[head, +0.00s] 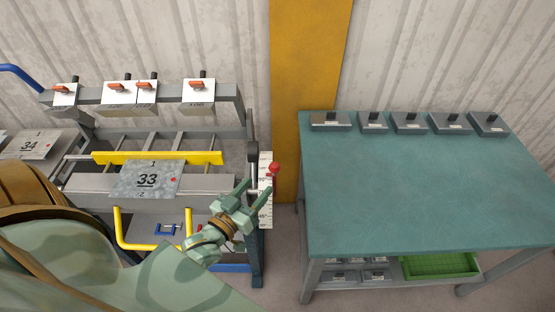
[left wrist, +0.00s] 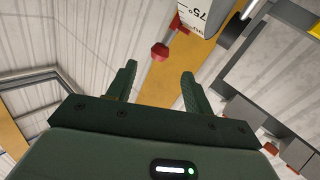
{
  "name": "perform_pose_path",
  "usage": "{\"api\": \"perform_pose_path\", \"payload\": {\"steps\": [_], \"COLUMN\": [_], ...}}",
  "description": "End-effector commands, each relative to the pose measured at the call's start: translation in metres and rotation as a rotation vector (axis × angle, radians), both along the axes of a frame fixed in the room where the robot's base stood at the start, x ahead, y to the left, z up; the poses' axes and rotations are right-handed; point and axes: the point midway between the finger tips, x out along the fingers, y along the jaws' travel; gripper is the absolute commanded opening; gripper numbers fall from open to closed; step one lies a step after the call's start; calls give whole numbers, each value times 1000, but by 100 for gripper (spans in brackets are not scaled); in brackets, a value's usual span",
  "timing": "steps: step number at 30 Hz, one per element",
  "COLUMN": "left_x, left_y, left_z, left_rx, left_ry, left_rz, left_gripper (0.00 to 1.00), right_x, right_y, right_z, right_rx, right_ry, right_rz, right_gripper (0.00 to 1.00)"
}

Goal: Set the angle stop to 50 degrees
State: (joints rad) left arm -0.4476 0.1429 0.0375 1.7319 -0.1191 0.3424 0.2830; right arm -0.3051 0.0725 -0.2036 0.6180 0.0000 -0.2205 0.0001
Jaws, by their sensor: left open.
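The angle stop's white scale (head: 265,196) stands upright at the right end of the bender, with degree marks. Its red knob (head: 274,168) sits near the upper part of the scale. My left gripper (head: 256,187) is open, just below the knob and in front of the scale, partly covering it. In the left wrist view, the red knob (left wrist: 160,51) is beyond the two open fingertips (left wrist: 159,72), with nothing between them. Part of the scale (left wrist: 196,17) with a 75° mark shows there. The exact setting cannot be read. My right gripper is not in view.
The bender carries a grey sheet marked 33 (head: 146,180) and a yellow bar (head: 190,158). Panels with orange switches (head: 198,88) line its top rail. A green table (head: 420,190) at right has grey blocks (head: 410,121) along its back edge; its middle is clear.

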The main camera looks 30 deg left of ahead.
Motion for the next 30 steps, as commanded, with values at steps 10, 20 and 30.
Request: {"api": "perform_pose_path", "payload": {"steps": [10, 20, 30], "left_x": [84, 111, 111], "left_y": [-3, -5, -5], "left_z": [1, 0, 0], "left_rx": [-1, 0, 0], "left_ry": [0, 2, 2], "left_rz": [0, 0, 0], "left_gripper": [52, 52, 15], "right_x": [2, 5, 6], "right_y": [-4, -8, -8], "right_z": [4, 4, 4], "right_rx": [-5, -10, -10], "right_ry": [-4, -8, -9], "right_rz": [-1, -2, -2], "right_gripper": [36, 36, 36]}}
